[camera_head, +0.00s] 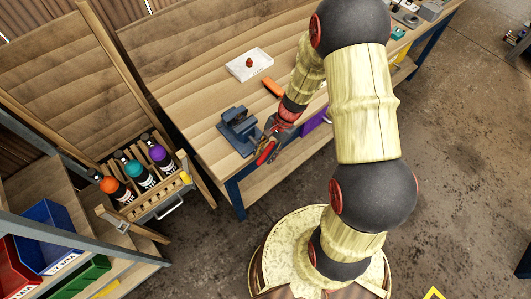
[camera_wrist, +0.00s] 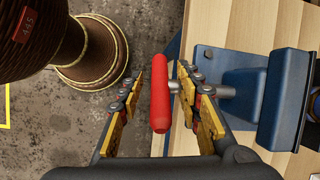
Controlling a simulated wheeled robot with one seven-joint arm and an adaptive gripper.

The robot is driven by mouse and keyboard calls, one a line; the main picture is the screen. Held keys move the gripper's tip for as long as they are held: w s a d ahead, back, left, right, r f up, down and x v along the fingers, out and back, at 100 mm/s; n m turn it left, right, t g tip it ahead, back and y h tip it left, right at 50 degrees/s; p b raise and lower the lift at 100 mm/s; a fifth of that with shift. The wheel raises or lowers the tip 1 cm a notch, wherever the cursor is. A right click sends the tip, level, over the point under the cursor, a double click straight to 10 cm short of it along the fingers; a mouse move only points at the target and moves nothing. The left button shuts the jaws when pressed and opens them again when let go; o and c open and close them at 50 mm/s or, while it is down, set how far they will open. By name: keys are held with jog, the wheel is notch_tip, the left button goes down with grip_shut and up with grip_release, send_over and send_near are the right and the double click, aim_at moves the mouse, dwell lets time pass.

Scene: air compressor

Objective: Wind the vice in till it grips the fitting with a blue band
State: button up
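The blue vice (camera_head: 238,130) stands at the front edge of the wooden workbench. In the wrist view its blue body (camera_wrist: 285,98) is at the right, with a grey screw rod reaching left to a red handle bar (camera_wrist: 160,94). My gripper (camera_head: 266,152) is beside the vice at the bench edge. In the wrist view my gripper (camera_wrist: 159,78) is open, with the red handle between its fingers. The handle lies nearer the right finger, and a gap shows on the left. I cannot make out the fitting with the blue band or the jaws' contact with it.
A white block with a red piece (camera_head: 249,62) and an orange object (camera_head: 273,87) lie farther back on the bench. A rack of bottles (camera_head: 140,172) and bins (camera_head: 50,235) are at the left. Concrete floor is open at the right.

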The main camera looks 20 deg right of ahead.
jog(key=shift+f, duration=0.1)
jog(key=shift+c, duration=1)
grip_shut()
